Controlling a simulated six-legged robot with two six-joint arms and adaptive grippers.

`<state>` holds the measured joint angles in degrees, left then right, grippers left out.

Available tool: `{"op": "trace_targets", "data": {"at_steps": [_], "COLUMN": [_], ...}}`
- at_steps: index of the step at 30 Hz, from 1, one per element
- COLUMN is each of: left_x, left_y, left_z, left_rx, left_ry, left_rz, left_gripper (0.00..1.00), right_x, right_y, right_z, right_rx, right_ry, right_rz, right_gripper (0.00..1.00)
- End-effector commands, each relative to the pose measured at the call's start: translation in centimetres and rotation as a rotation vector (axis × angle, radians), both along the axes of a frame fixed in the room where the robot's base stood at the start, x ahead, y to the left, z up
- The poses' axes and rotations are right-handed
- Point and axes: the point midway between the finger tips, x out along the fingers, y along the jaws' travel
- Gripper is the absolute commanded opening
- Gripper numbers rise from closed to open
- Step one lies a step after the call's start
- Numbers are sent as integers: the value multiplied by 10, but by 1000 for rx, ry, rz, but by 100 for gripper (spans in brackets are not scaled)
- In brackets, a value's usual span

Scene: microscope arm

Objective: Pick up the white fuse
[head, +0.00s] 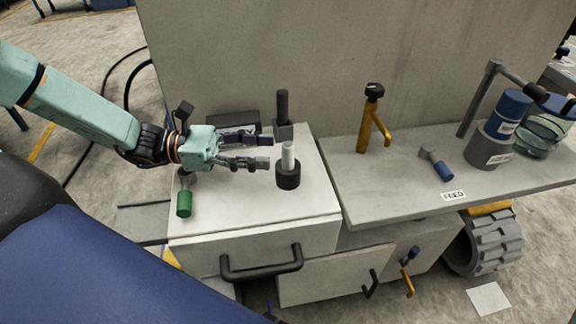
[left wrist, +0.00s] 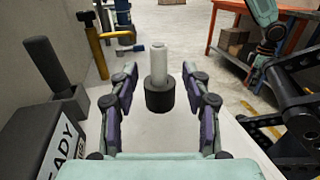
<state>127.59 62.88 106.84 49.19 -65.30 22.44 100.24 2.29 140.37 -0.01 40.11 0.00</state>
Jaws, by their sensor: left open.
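The white fuse (head: 288,156) stands upright in a black round holder (head: 288,178) on the white cabinet top. In the left wrist view the fuse (left wrist: 158,62) and its holder (left wrist: 159,97) stand straight ahead, between and just beyond the fingertips. My left gripper (head: 268,150) is open and empty, just left of the fuse in the head view, with its fingers pointing at it. In the left wrist view the two fingers (left wrist: 160,88) lie one on each side of the holder. No contact shows. My right gripper is not in view.
A dark post on a block (head: 282,112) and a dark box (head: 232,122) stand behind. A green-handled tool (head: 184,200) lies at the left. Right, a grey shelf (head: 400,195) holds a yellow tap-like piece (head: 368,122), a blue-handled tool (head: 438,165) and a grey canister (head: 490,145).

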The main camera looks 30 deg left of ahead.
Motion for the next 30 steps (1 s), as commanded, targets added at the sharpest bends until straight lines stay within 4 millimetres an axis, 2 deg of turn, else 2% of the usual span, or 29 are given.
{"op": "trace_targets", "data": {"at_steps": [12, 23, 30], "left_x": [18, 21, 21], "left_y": [-46, -52, -52], "left_z": [-2, 0, 0], "left_rx": [1, 1, 1], "left_ry": [2, 0, 0], "left_rz": [-5, 0, 0], "left_gripper": [48, 48, 30], "right_x": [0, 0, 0], "right_y": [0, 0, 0], "right_z": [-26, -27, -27], "right_rx": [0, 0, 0], "right_ry": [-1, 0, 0], "right_rz": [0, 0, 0], "right_gripper": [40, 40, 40]}}
